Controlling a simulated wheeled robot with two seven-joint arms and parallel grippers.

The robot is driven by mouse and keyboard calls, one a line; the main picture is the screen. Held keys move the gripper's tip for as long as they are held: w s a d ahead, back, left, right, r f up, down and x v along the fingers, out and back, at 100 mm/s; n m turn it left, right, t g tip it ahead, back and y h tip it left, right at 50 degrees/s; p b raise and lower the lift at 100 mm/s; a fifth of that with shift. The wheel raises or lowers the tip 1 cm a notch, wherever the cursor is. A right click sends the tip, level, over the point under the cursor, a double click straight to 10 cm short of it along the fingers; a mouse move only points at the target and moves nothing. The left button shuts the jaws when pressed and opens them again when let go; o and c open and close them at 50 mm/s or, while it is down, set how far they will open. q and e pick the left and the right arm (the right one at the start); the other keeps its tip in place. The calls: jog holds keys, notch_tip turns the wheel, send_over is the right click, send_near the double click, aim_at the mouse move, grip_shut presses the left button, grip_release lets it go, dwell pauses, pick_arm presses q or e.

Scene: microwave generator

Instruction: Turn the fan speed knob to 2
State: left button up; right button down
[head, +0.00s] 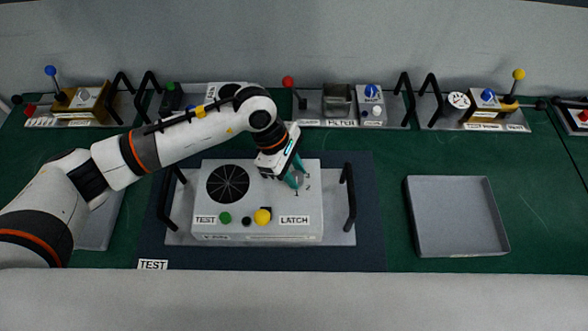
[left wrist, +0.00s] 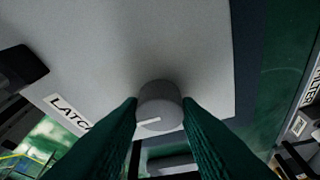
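The grey fan speed knob (left wrist: 160,98) stands on the top of the light grey unit (head: 270,204). It has a white pointer line, which in the left wrist view points left, roughly toward the side of the LATCH label. In the head view small numerals, among them a 1 and a 2, lie beside the knob, which is mostly hidden by the fingers. My left gripper (head: 296,175) has its green fingers (left wrist: 160,112) on both sides of the knob, seemingly touching it. My right gripper is not in view.
An empty grey tray (head: 456,217) lies at right. Other panels with levers (head: 482,108) line the back.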

pick_arm(q)
jog(key=shift+f+n+t+b, duration=0.15)
jog(key=shift+n+t+b, duration=0.15)
jog(key=shift+n+b, duration=0.3)
jog(key=n+t+b, duration=0.1)
jog(key=n+b, duration=0.1)
jog(key=b, duration=0.1)
jog(key=n+t+b, duration=0.1)
jog(key=n+b, duration=0.2)
jog(key=n+t+b, duration=0.1)
jog(key=n+b, duration=0.2)
jog(key=b, duration=0.1)
jog(key=shift+s, duration=0.25)
jog(key=shift+n+t+y+b, duration=0.3)
jog(key=shift+n+t+b, duration=0.2)
jog(key=shift+n+b, duration=0.8)
jog(key=shift+r, duration=0.2)
jog(key=o, duration=1)
jog(key=shift+s, duration=0.1)
jog(key=b+v, duration=0.2)
jog(key=v, duration=1)
jog(key=shift+d, duration=0.1)
